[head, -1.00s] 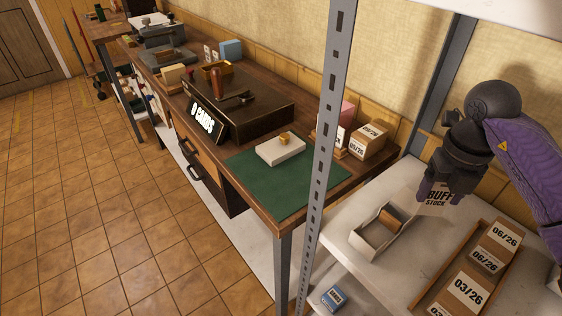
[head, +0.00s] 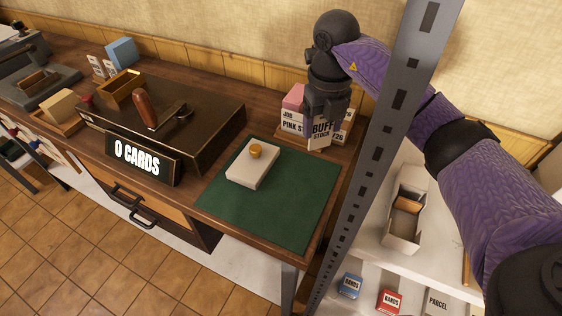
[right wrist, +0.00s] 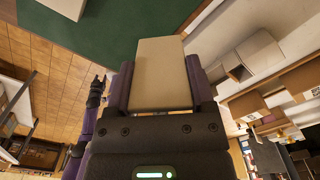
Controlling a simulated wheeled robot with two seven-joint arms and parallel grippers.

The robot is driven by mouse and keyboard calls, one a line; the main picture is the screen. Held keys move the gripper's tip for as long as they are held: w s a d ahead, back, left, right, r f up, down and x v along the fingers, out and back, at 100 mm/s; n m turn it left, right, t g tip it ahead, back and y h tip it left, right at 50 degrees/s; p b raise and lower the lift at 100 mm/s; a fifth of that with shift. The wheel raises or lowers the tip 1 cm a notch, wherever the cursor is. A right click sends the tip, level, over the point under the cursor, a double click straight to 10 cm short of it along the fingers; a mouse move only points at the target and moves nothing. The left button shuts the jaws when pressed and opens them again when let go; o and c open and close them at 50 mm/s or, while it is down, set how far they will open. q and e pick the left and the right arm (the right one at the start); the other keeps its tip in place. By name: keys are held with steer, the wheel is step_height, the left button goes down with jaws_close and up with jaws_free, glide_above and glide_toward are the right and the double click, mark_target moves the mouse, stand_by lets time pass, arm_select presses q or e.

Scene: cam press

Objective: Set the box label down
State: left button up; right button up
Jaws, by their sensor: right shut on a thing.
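The box label (head: 322,131), a pale card printed BUFF STOCK, is held upright by my right gripper (head: 325,118) above the far right part of the desk, in front of the small boxes there. In the right wrist view the label (right wrist: 162,75) shows its blank pale face between the two fingers of my right gripper (right wrist: 160,85). The fingers are shut on it. My left gripper (right wrist: 97,90) shows small at the left of the right wrist view, away from the label; its jaws are too small to read.
A green mat (head: 280,205) on the desk bears a white block (head: 252,165) with a brass knob. A pink box (head: 294,98) stands behind the label. A dark case (head: 205,115) with an 0 CARDS sign (head: 140,158) stands left. A grey shelf post (head: 385,130) rises at right.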

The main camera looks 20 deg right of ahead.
step_height(320, 180, down, 10)
steer(key=shift+s+r+b, duration=0.1)
steer(key=shift+r+b, duration=0.1)
steer(key=shift+b, duration=0.85)
steer(key=shift+r, duration=0.15)
steer(key=o, duration=1.2)
steer(key=shift+c, duration=0.2)
step_height(320, 180, up, 11)
steer(key=p, duration=0.3)
steer(key=shift+r, duration=0.55)
